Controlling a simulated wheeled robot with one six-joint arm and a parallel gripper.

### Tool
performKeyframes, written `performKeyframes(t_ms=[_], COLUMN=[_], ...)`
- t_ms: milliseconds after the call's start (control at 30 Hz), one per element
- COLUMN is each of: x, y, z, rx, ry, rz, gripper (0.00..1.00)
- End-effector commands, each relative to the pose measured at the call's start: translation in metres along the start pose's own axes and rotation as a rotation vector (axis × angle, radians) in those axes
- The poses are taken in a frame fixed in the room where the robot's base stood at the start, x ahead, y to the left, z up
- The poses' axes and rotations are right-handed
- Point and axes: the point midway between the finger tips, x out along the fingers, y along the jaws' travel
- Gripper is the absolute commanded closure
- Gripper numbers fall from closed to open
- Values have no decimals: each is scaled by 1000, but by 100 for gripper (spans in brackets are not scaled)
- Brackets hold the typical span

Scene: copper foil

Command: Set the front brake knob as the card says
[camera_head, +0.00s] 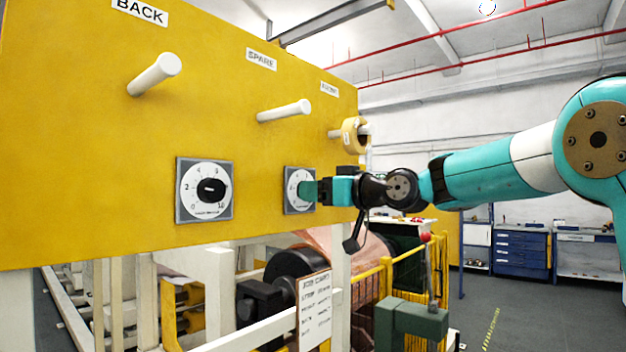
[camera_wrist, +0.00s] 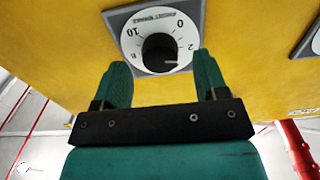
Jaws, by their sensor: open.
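The knob at my gripper is a round black knob (camera_wrist: 160,50) on a white dial with a grey square plate. The dial shows 10, 0, 2 and 8. The knob's pale mark points right in the wrist view, near or just past the 2. Small dial lettering is too blurred to read surely. In the head view this right-hand dial (camera_head: 291,186) is partly hidden by my gripper (camera_head: 307,190). My green fingers (camera_wrist: 161,70) are open, one on each side of the knob; contact cannot be told. A job card (camera_head: 314,310) hangs below; its lines are unreadable.
A second dial (camera_head: 204,190) sits to the left on the yellow panel (camera_head: 90,150). White pegs (camera_head: 285,111) stick out above, and a yellow ring (camera_head: 351,135) hangs on the right one. A yellow rail and machine frame stand below. Floor at right is open.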

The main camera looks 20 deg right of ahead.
Motion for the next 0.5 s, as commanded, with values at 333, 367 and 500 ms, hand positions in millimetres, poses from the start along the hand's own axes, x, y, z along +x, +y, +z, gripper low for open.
performKeyframes(t_ms=[333, 367, 500], x=[22, 22, 21], y=[0, 0, 0], z=[0, 1, 1], rx=[0, 0, 0], ry=[-1, -1, 0], rz=[0, 1, 1], gripper=[34, 34, 34])
